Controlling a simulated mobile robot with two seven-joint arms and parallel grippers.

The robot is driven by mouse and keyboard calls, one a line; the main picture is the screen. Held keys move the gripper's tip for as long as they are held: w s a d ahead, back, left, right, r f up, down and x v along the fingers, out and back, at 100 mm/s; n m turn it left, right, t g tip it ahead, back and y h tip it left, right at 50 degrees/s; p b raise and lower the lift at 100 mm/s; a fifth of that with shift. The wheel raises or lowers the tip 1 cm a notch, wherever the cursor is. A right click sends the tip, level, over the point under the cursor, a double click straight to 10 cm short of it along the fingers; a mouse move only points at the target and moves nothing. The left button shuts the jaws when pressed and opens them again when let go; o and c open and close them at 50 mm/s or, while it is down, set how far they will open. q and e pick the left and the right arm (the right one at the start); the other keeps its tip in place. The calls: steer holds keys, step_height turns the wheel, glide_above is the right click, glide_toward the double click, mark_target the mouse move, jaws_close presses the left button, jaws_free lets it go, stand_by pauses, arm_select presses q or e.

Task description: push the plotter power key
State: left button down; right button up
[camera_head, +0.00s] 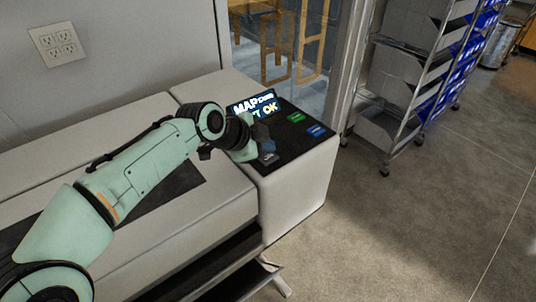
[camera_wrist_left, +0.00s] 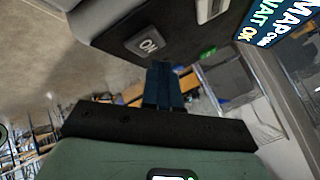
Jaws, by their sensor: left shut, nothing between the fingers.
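The plotter (camera_head: 298,185) is a pale, long machine with a black control panel on its right end. A lit screen (camera_head: 252,104) sits at the panel's back; it also shows in the left wrist view (camera_wrist_left: 275,22). A dark grey key (camera_head: 268,158) lies at the panel's front left. In the left wrist view this key (camera_wrist_left: 147,45) has a white label that seems to read ON. My left gripper (camera_head: 263,140) is shut and empty, over the panel just behind the grey key. Its dark fingertips (camera_wrist_left: 162,70) appear below the key in the wrist view; contact cannot be told.
A green key (camera_head: 297,117) and a blue key (camera_head: 316,130) lie on the panel's right side. A wire rack with blue bins (camera_head: 440,85) stands at the right back. A wall socket (camera_head: 58,45) is at upper left. The floor right of the plotter is clear.

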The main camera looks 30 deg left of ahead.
mark_target(266, 159)
arm_select(q)
step_height(266, 159, up, 6)
steer(key=p, duration=0.3)
steer(key=shift+w+f, duration=0.1)
steer(key=shift+f, duration=0.15)
arm_select(e)
steer(key=r, duration=0.1)
steer(key=w+r, duration=0.1)
steer(key=r, duration=0.2)
steer(key=shift+w, duration=0.3)
